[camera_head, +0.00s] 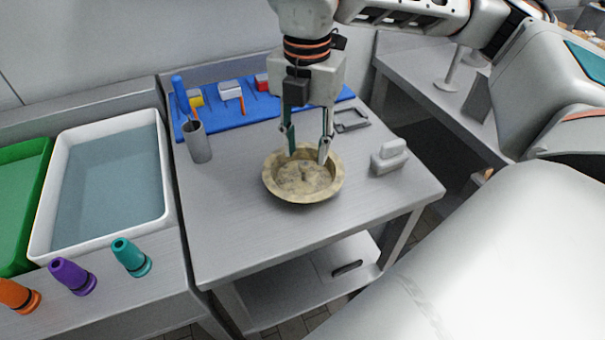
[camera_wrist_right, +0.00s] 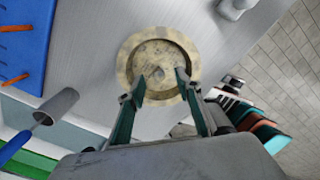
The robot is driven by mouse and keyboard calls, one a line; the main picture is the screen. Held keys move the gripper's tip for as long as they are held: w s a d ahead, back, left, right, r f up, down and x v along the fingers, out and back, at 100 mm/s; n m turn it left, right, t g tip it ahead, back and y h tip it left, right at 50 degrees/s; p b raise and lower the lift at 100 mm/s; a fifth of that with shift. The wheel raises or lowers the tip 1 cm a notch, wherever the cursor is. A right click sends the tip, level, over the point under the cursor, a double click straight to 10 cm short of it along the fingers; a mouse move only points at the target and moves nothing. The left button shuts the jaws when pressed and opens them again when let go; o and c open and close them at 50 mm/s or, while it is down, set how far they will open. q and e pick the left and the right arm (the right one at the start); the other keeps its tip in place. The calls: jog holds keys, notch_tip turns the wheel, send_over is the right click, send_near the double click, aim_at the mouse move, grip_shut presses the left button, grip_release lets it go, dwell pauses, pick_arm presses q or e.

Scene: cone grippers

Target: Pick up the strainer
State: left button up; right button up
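The strainer (camera_head: 293,182) looks like a round, shallow, mottled yellow-beige bowl with a wide rim and a small knob at its centre. It sits upright on the grey table in the head view. It also shows in the right wrist view (camera_wrist_right: 157,55). My right gripper (camera_head: 307,156) points down over the strainer with its two fingers apart. In the right wrist view its fingertips (camera_wrist_right: 161,82) appear on either side of the knob, with nothing between them. I cannot tell whether the fingertips touch the bowl. My left gripper is not in view.
A grey cup (camera_head: 198,143) with a blue-handled tool stands left of the strainer. A blue mat (camera_head: 235,115) with small tools lies behind. A grey block (camera_head: 389,160) sits to the right. A white tub (camera_head: 163,200) and several coloured cones stand left. The table's front is clear.

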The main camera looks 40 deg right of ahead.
aim_at(303, 164)
jog(key=f, duration=0.4)
jog(key=shift+a+f+b, duration=0.2)
jog(key=shift+a+b, duration=0.05)
jog(key=shift+b, duration=0.15)
jog(key=shift+f, duration=0.35)
grip_shut()
